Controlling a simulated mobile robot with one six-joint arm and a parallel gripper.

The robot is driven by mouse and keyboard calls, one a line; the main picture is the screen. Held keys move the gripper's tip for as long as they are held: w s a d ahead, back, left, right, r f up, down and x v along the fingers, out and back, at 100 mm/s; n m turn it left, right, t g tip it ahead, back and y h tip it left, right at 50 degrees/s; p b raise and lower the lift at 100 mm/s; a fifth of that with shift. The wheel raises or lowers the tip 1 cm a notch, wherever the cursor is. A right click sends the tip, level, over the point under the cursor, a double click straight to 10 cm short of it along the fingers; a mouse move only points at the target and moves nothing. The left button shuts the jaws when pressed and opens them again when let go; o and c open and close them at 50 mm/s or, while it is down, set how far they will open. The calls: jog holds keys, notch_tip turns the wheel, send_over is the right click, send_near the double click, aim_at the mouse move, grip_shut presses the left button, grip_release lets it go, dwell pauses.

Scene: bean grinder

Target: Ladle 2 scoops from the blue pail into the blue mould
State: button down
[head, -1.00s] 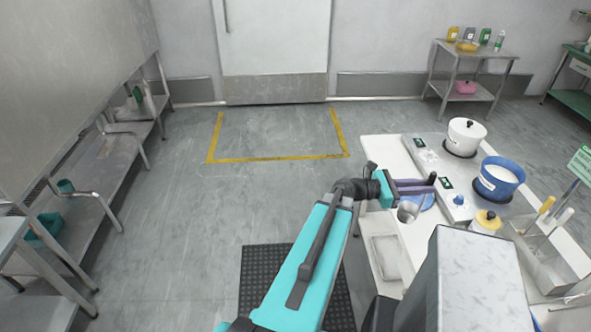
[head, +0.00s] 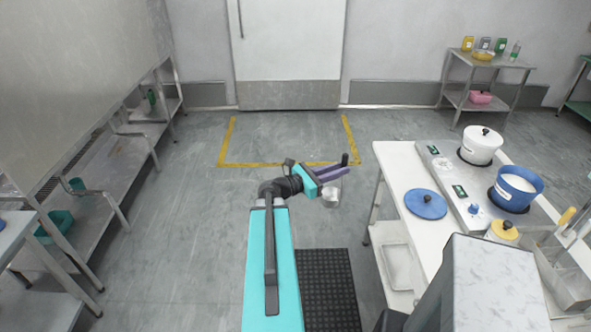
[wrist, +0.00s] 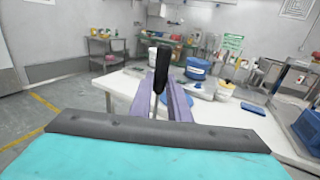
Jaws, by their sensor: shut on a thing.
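My gripper (head: 330,171) is shut on a ladle, whose black handle (wrist: 162,66) stands up between the purple fingers. The ladle's metal cup (head: 331,196) hangs below them in the head view, and I cannot see inside it. The gripper is off the left side of the white table. The blue pail (head: 515,190) stands open on the grey unit to the right, with white contents. It also shows in the wrist view (wrist: 197,69). A small blue object (wrist: 252,107) lies on the white surface in the wrist view; I cannot tell if it is the blue mould.
A blue lid (head: 426,204) lies on the white table (head: 397,165). A white pot (head: 482,147) with a lid stands behind the pail, and a yellow-lidded jar (head: 502,232) in front. A blue crate (wrist: 309,127) is at the right.

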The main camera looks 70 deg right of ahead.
jog(key=w+a+f+n+t+h+b, duration=0.1)
jog(key=w+a+n+t, duration=0.3)
jog(key=w, duration=0.7)
jog(key=w+a+f+t+h+b, duration=0.1)
jog(key=w+a+t+h, duration=0.1)
jog(key=w+a, duration=0.65)
jog(key=w+a+f+n+t+h+b, duration=0.1)
jog(key=w+a+n+t, duration=0.15)
jog(key=w, duration=1.05)
jog(key=w+a+f+n+t+b, duration=0.15)
jog(key=w+a+n+t, duration=0.35)
jog(key=w+a, duration=1.15)
jog(key=w+a+n+t+y+b, duration=0.1)
jog(key=w+a+t, duration=0.1)
jog(key=a, duration=0.9)
jog(key=w+a+f+n+t+y+b, duration=0.1)
jog(key=a+t, duration=0.3)
jog(key=a, duration=0.8)
jog(key=w+a+f+n+t+y+b, duration=0.1)
jog(key=w+a+n+t+b, duration=0.1)
jog(key=a, duration=1)
jog(key=shift+w+n+t, duration=0.35)
jog(key=shift+w+t, duration=0.2)
jog(key=shift+t, duration=0.4)
jog(key=shift+d+f, duration=0.1)
jog(key=shift+d, duration=0.1)
